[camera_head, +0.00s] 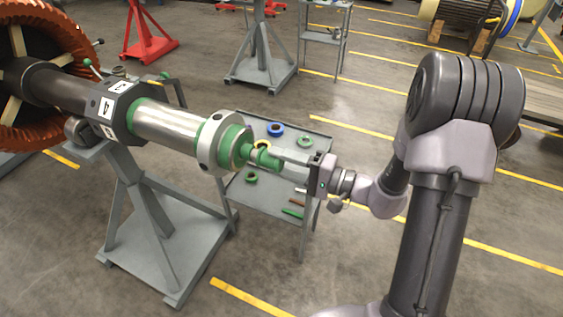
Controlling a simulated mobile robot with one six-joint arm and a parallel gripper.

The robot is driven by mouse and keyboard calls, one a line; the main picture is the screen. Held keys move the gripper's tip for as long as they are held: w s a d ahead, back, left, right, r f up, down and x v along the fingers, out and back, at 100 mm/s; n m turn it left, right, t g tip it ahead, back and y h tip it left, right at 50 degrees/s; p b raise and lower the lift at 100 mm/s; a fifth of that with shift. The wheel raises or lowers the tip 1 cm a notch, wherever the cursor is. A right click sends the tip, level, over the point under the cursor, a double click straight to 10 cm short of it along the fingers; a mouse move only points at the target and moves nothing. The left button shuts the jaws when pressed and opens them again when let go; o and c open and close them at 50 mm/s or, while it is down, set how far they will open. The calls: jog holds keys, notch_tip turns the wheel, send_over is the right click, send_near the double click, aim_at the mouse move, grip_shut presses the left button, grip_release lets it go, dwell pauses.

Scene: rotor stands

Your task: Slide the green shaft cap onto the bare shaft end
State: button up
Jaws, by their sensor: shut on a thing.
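The shaft (165,122) lies on a grey stand at the left, with a pale collar (210,142) and a green stepped part (233,147) near its right end. My gripper (273,158) reaches in from the right, its fingers pointing left at the shaft end. It is shut on a small green piece, the green shaft cap (264,158), right beside the narrow tip of the shaft. The fingers partly hide the cap. I cannot tell whether the cap touches the shaft or is around it.
Behind the gripper is a grey cart (322,152) with a blue ring (275,129), a green ring (305,141) and a yellow ring on top, and rods (292,213) on its lower shelf. The grey stand (165,225) bears the shaft. Open floor lies in front.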

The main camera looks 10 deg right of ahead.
jog(key=shift+w+a, duration=0.1)
jog(key=shift+w+a, duration=0.25)
jog(key=shift+a, duration=0.15)
jog(key=shift+b, duration=0.3)
jog(key=o, duration=1.7)
jog(key=shift+s+d+f+b, duration=0.1)
jog(key=shift+s+d+b, duration=0.25)
jog(key=shift+d+b, duration=0.15)
jog(key=b+v, duration=0.3)
jog(key=v, duration=0.4)
jog(key=shift+s+d, duration=0.2)
jog(key=shift+d, duration=0.05)
